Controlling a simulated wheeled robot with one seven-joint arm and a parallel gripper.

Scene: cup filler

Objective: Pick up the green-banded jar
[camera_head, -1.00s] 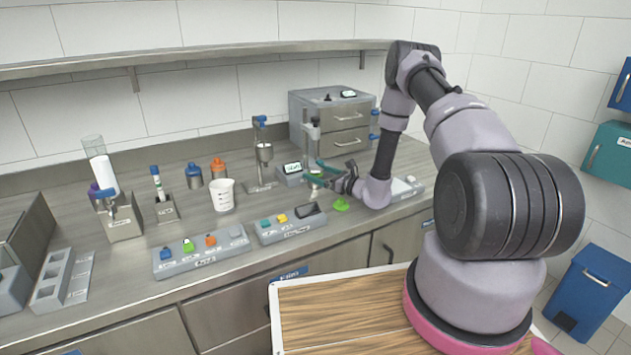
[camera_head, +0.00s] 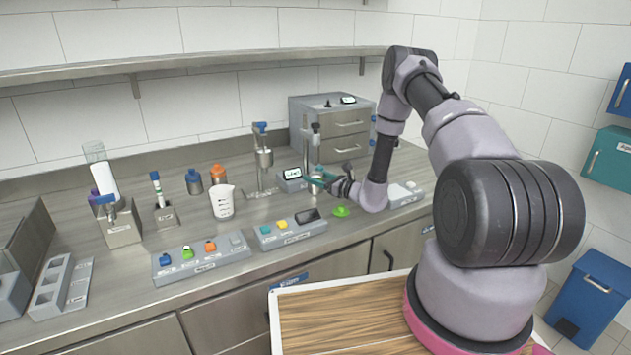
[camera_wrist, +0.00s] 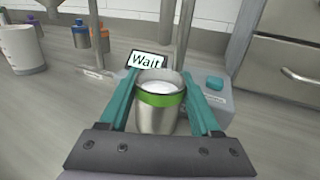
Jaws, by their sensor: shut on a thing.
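The green-banded jar (camera_wrist: 158,112) is a metal cup with a bright green band below its rim and white contents inside. In the wrist view it stands upright between the two teal fingers of my gripper (camera_wrist: 160,92), which are shut on it. In the head view my gripper (camera_head: 318,183) is at the filler on the counter, and the jar there is small and mostly hidden. The filler's display (camera_wrist: 146,60) reads "Wait" right behind the jar. I cannot tell whether the jar's base touches the surface below.
The filler's post stands close behind the jar, and its base has a teal button (camera_wrist: 215,83). A drawer cabinet (camera_head: 335,130) is behind. A green lid (camera_head: 341,211) lies in front of my gripper. A white measuring cup (camera_head: 222,202) and a lid rack (camera_head: 202,258) are to the left.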

